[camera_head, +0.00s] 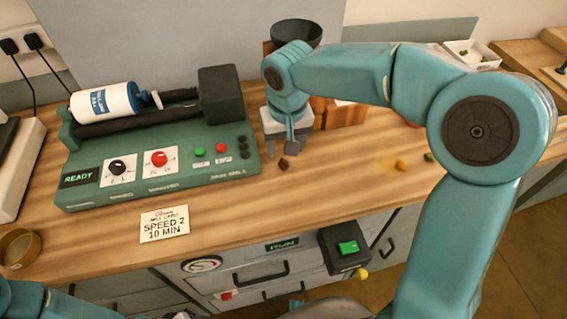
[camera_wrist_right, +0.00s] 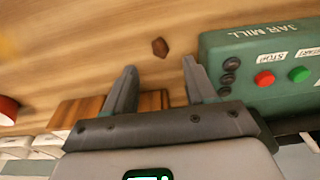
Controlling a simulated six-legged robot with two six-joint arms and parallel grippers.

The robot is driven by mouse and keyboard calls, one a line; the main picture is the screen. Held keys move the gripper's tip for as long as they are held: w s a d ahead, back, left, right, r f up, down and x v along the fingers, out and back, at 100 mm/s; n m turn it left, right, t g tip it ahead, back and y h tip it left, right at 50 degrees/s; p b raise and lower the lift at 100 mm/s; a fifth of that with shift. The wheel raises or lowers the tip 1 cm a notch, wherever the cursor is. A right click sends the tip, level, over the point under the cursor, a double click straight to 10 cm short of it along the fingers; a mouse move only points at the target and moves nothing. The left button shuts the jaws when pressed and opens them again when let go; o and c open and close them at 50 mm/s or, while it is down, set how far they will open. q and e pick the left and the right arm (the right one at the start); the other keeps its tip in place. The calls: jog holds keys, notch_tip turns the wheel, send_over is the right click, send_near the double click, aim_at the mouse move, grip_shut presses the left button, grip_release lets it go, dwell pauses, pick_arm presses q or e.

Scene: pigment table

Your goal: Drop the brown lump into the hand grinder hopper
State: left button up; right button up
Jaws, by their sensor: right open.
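My left gripper is not in view; only part of the left arm shows at lower left.
The green jar mill (camera_head: 160,185) with a white jar (camera_head: 107,101) stands left of the gripper. A card (camera_head: 164,224) lies in front. A yellow lump (camera_head: 401,165) and a green lump (camera_head: 429,157) lie to the right. A white tray (camera_head: 487,64) is at back right.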

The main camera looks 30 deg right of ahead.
aim_at(284, 162)
jog(key=f, duration=0.6)
jog(key=shift+w, duration=0.25)
jog(key=shift+r, duration=0.1)
grip_shut()
